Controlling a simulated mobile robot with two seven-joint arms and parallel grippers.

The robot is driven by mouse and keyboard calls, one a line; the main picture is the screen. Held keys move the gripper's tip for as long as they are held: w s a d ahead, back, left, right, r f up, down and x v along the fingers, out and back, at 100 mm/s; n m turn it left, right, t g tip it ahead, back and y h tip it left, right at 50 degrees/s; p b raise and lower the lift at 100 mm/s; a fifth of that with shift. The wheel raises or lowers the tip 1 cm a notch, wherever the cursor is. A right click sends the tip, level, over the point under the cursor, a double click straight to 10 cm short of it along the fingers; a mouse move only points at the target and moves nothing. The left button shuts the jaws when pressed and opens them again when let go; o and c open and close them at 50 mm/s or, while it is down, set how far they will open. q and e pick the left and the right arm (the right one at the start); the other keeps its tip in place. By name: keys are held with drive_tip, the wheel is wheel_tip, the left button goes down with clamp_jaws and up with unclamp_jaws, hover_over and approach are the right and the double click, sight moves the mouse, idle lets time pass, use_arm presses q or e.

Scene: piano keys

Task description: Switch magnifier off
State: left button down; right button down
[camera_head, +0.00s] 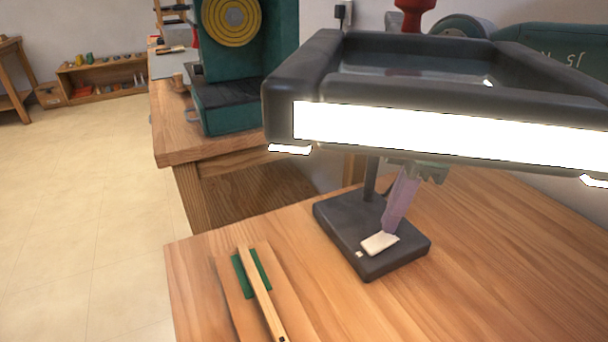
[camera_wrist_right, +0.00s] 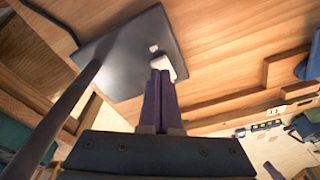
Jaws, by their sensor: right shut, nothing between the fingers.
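The magnifier (camera_head: 400,75) has a dark rectangular head with a bright white light strip (camera_head: 450,128) along its front edge. Its dark base (camera_head: 345,213) stands on the wooden bench, with a pale switch (camera_head: 378,243) on top. My right gripper (camera_head: 386,230) comes down from under the head, shut and empty, its fingertips at the switch. In the right wrist view the purple fingers (camera_wrist_right: 162,75) are together, and their tips overlap or touch the pale switch (camera_wrist_right: 176,66) on the base (camera_wrist_right: 125,50). I cannot tell whether they press it. My left gripper is not in view.
The magnifier's post (camera_head: 371,178) rises beside my right gripper, and the head hangs over it. A wooden stick (camera_head: 262,295) lies on a board with a green strip at the front left. A green machine (camera_head: 235,100) stands on a bench behind. The bench's right side is clear.

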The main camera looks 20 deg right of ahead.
drive_tip(key=shift+f, duration=0.4)
idle(0.5)
drive_tip(key=shift+f+b, duration=0.55)
drive_tip(key=shift+b, duration=0.1)
wheel_tip(320, 180, up, 7)
drive_tip(key=p, duration=0.8)
drive_tip(key=shift+r, duration=0.15)
idle(0.4)
